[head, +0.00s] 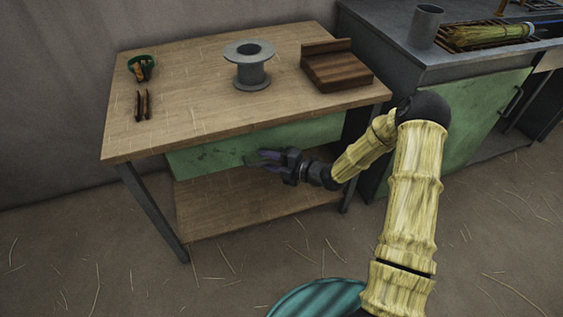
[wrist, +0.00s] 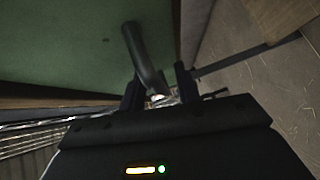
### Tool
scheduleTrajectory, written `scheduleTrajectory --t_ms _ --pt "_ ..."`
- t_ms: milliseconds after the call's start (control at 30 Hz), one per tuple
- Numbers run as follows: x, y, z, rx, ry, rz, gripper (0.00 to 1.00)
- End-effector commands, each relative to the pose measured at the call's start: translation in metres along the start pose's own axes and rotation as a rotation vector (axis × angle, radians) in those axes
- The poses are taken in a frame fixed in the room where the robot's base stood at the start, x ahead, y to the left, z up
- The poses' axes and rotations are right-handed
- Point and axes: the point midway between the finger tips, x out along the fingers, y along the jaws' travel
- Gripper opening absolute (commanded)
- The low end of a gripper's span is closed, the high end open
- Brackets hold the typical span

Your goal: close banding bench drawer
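The banding bench (head: 205,115) has a wooden top. Its green drawer (head: 215,155) sits just under the front edge of the top. How far the drawer stands out is hard to tell, since its inside is hidden. My gripper (head: 262,158) is at the drawer front, right of its middle. In the wrist view the green drawer front (wrist: 70,45) fills the upper left, with a dark bar handle (wrist: 142,55) on it. The handle's near end lies between the fingers of my gripper (wrist: 158,88). The fingers are apart, with a gap visible on the handle's right.
A grey spool (head: 250,68), a wooden block (head: 336,68), a green ring-like item (head: 141,67) and dark tools (head: 143,105) lie on the bench. A lower shelf (head: 250,205) is below. A grey counter with a green door (head: 480,120) stands at right. Straw litters the floor.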

Motion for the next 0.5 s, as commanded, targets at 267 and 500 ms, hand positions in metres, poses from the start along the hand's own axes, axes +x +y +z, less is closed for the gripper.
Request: scheduleTrajectory --t_ms 267,500 --pt "-0.036 0.002 0.003 0.002 -0.009 -0.001 0.33" --pt "-0.086 0.001 0.004 0.002 -0.013 0.000 0.33"
